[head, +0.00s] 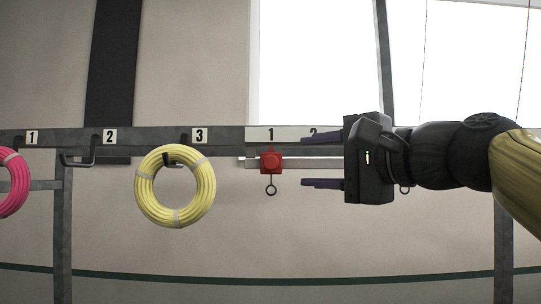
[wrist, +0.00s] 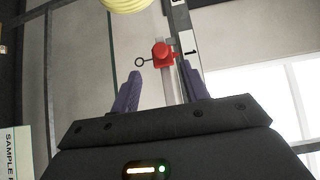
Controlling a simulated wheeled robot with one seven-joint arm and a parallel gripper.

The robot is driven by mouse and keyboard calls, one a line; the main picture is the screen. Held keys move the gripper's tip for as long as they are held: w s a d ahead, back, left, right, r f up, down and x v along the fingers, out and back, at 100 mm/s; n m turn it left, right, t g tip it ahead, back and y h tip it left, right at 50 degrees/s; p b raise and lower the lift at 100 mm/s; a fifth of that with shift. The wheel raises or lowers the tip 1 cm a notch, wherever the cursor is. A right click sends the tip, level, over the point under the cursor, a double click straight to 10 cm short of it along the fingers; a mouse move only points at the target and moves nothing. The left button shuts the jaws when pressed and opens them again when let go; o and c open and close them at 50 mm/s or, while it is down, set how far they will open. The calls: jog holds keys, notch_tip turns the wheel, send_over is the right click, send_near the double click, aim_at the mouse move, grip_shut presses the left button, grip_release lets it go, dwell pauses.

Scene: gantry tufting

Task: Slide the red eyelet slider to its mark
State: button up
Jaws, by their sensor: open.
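The red eyelet slider (head: 271,161) sits on a pale horizontal rail (head: 312,163), below the 1 on the white number strip (head: 258,134). A metal eyelet ring hangs under it. My gripper (head: 321,162) is open, to the right of the slider and apart from it, with its two purple fingers pointing left, one above and one below the rail's level. In the wrist view the slider (wrist: 162,53) is ahead of the open fingers (wrist: 163,88), and nothing is held. The strip also shows a 2, partly covered by my gripper. The strip and rail farther right are hidden behind my gripper.
A yellow coil (head: 175,186) hangs on the hook under label 3, left of the slider. A pink coil (head: 13,184) hangs by label 1 at the far left. The hook (head: 78,160) under label 2 is empty. Another ring (head: 405,189) shows below my wrist.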

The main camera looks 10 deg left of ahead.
aim_at(275, 163)
jog(key=p+x, duration=0.3)
jog(key=x, duration=0.6)
jog(key=shift+r, duration=0.15)
jog(key=shift+w+a+p, duration=0.25)
jog(key=shift+a+p, duration=0.05)
jog(key=shift+a, duration=0.2)
grip_shut()
